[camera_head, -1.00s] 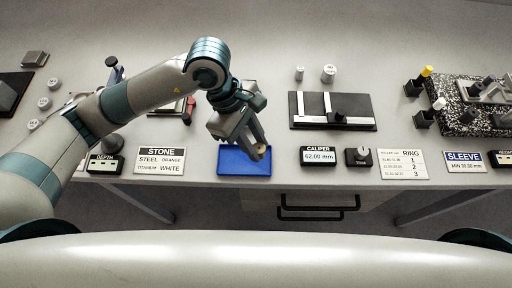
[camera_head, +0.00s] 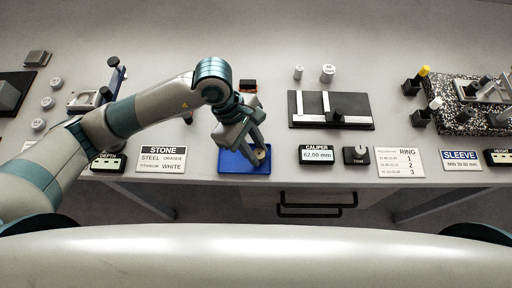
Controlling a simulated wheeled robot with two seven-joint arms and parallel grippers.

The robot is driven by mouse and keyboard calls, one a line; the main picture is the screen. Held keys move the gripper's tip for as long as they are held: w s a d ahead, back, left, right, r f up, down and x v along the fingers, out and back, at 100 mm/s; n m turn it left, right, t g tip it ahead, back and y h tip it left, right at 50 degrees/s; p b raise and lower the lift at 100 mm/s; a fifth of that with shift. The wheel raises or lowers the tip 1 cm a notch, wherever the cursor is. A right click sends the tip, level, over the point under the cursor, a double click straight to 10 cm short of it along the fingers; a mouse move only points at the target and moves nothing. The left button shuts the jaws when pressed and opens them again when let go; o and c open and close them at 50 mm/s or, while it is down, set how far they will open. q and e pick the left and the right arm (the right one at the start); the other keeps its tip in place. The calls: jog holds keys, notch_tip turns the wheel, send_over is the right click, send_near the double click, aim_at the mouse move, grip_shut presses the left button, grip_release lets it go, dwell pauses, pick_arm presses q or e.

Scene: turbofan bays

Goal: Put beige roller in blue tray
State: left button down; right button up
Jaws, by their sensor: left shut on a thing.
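The blue tray (camera_head: 233,164) lies near the front edge of the table, left of the caliper display. My left gripper (camera_head: 259,153) is over the tray's right part, pointing down. It is shut on the beige roller (camera_head: 262,155), a small piece that shows between the fingertips. The roller is at or just above the tray floor; I cannot tell whether it touches. The fingers hide part of the roller, and the gripper covers the tray's back edge. My right gripper is not in view.
A caliper display (camera_head: 316,155) and a dark knob box (camera_head: 356,155) stand right of the tray. A stone label (camera_head: 163,159) stands to the left. A dark caliper plate (camera_head: 307,109) lies behind. A small orange-and-black block (camera_head: 248,86) sits behind my gripper.

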pick_arm(q)
jog(key=shift+f, duration=0.1)
jog(key=c, duration=1.5)
grip_release()
jog(key=shift+o, duration=0.2)
jog(key=shift+r, duration=0.2)
jog(key=shift+a+r, duration=0.1)
jog(key=shift+r, duration=0.1)
jog(key=b+v, duration=0.3)
jog(key=v, duration=0.8)
jog(key=shift+r, duration=0.2)
jog(key=shift+a, duration=0.1)
